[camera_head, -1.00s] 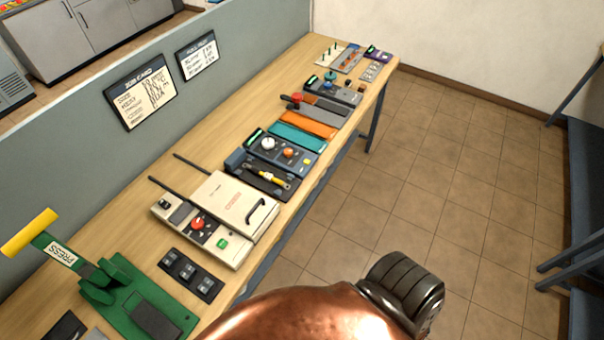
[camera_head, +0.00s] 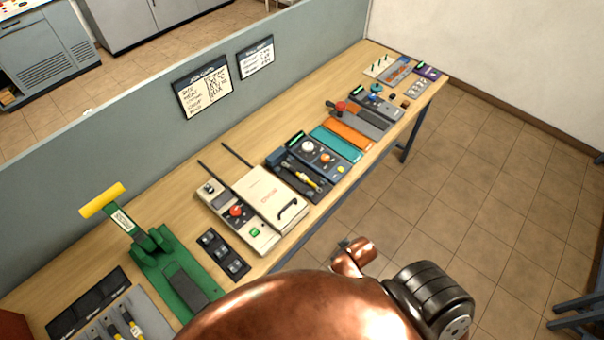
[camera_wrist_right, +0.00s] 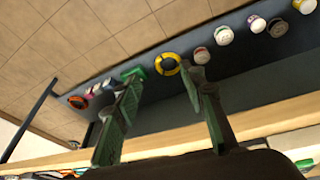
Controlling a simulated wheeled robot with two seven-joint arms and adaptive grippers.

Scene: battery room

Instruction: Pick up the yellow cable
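In the right wrist view, a round yellow coil (camera_wrist_right: 167,63), which looks like the yellow cable, lies on a dark grey surface. My right gripper (camera_wrist_right: 162,78) is open, its two green-padded fingers apart. The coil shows in the gap between the fingertips; I cannot tell how far beyond them it is. Nothing is seen held between the fingers. In the head view neither gripper shows, only a copper-coloured part of my arm at the bottom. I make out no yellow cable on the bench there.
Several pale round items (camera_wrist_right: 222,35) line the dark surface beside the coil. A wooden edge (camera_wrist_right: 260,118) crosses the wrist view nearby. In the head view the bench (camera_head: 165,185) holds a green press (camera_head: 175,280), a beige sealer (camera_head: 262,200) and several tools.

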